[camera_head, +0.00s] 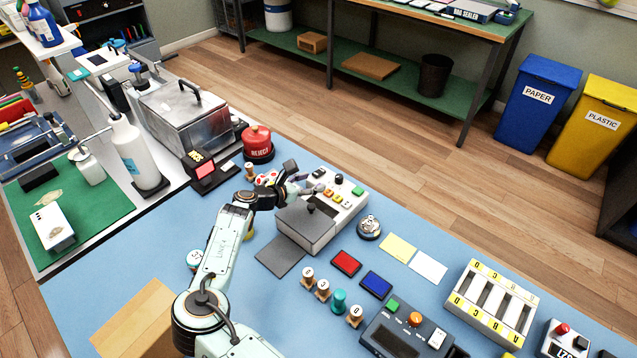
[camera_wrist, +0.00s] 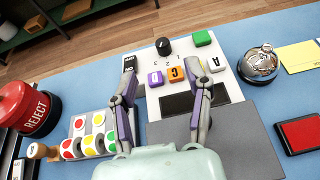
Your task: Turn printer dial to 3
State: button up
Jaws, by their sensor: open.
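The printer is a white and grey box on the blue table, with its grey lid (camera_head: 305,226) toward me in the head view. Its white panel (camera_wrist: 228,88) fills the middle of the wrist view. The black dial (camera_wrist: 164,46) is at the panel's far edge, with small marks beside it; I cannot tell its setting. A green button (camera_wrist: 203,38) is right of the dial. My gripper (camera_wrist: 164,82) is open and empty above the panel, fingers spread on either side of the purple and orange keys. The dial lies beyond the fingertips, apart from them. In the head view my gripper (camera_head: 303,184) is over the printer's left side.
A red REJECT button (camera_wrist: 28,105) and a rack of colored rolls (camera_wrist: 91,145) stand left of the printer. A bell (camera_wrist: 258,64) and a red pad (camera_wrist: 299,134) are on the right. Bare blue table lies between the printer and the bell.

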notch_tip(320, 180, up, 4)
jog(key=r, duration=0.1)
jog(key=n+t+y, duration=0.2)
jog(key=n+y, duration=0.2)
jog(key=n, duration=0.1)
send_near(339, 177)
jog(key=w+r, duration=0.1)
jog(key=w+d+r, duration=0.1)
jog(key=w+r, duration=0.1)
jog(key=shift+w+d, duration=0.15)
jog(key=d+n+y, duration=0.1)
jog(key=y, duration=0.1)
jog(key=s+d+n+t+y, duration=0.1)
jog(key=d+r+n+t+y, duration=0.1)
jog(key=n+y, duration=0.1)
jog(key=shift+s+d+r+y, duration=0.1)
jog(key=shift+s+r+y, duration=0.05)
jog(key=shift+s+y, duration=0.15)
jog(key=f, duration=0.6)
jog(key=shift+w+f, duration=0.2)
jog(key=x, duration=0.5)
jog(key=shift+w, duration=0.15)
jog(key=shift+w+f, duration=0.3)
jog(key=shift+w, duration=0.35)
